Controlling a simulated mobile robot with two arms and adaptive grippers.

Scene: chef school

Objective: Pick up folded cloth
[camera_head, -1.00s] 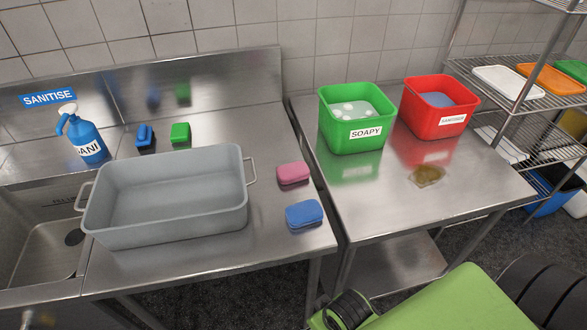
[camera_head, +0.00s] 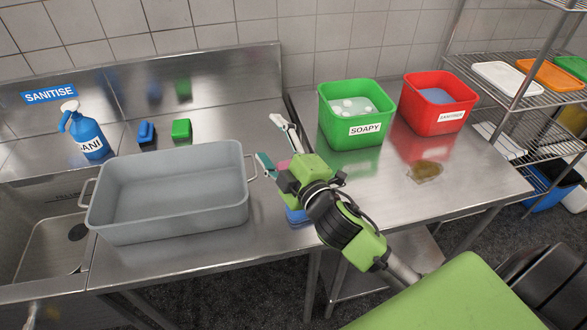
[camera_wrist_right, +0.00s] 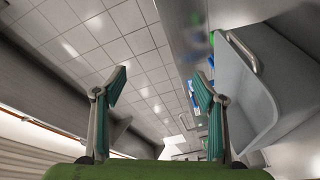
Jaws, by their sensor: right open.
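Two folded cloths lie on the steel counter to the right of the grey pan. The pink folded cloth (camera_head: 283,164) is mostly hidden behind my right gripper in the head view. The blue folded cloth (camera_head: 296,215) shows only partly beside my right wrist. My right gripper (camera_head: 272,141) is open, its fingers spread and pointing toward the back left above the counter. Its two fingers also show apart and empty in the right wrist view (camera_wrist_right: 160,82). I cannot tell whether it touches a cloth. My left gripper is not in view.
The grey pan (camera_head: 170,191) stands just left of my right gripper. A blue spray bottle (camera_head: 90,138) and blue and green blocks (camera_head: 181,129) stand behind it. A green SOAPY tub (camera_head: 354,112), a red tub (camera_head: 434,113) and a brown spill (camera_head: 425,170) are on the right table.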

